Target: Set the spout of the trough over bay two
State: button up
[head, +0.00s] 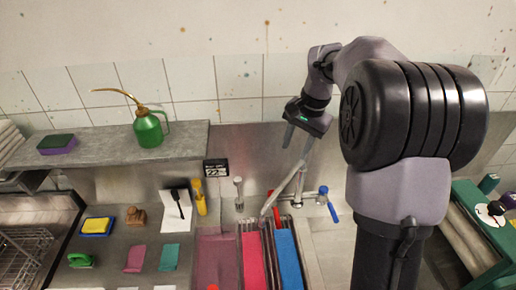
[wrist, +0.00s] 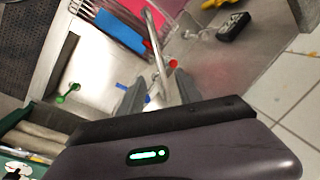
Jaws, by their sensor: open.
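The metal spout (head: 282,195) swings from an upright tap behind the trough, its tip near the back of the pink bay (head: 253,262), close to the divider with the blue bay (head: 288,262). A maroon bay (head: 215,262) lies left of these. No bay numbers are readable. My gripper (head: 298,142) is open, above and behind the tap. In the wrist view the spout (wrist: 157,40) runs between the spread fingers of my gripper (wrist: 161,80); I cannot tell whether they touch it. The spout's tip reaches the top of that view, near the pink and blue bays.
Red (head: 270,194) and blue (head: 331,208) tap handles flank the spout. A green oil can (head: 148,130) stands on the left shelf (head: 110,143). A small black display (head: 216,168) and yellow-handled tool (head: 199,197) are left of the tap. A green crate (head: 465,205) stands right.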

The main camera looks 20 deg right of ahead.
aim_at(282, 185)
jog(key=f, duration=0.5)
jog(key=w+a+f+b, duration=0.1)
jog(key=f, duration=0.5)
jog(key=w+a+f+b, duration=0.1)
jog(key=f, duration=0.4)
jog(key=shift+f, duration=0.4)
grip_shut()
jog(key=shift+r, duration=0.1)
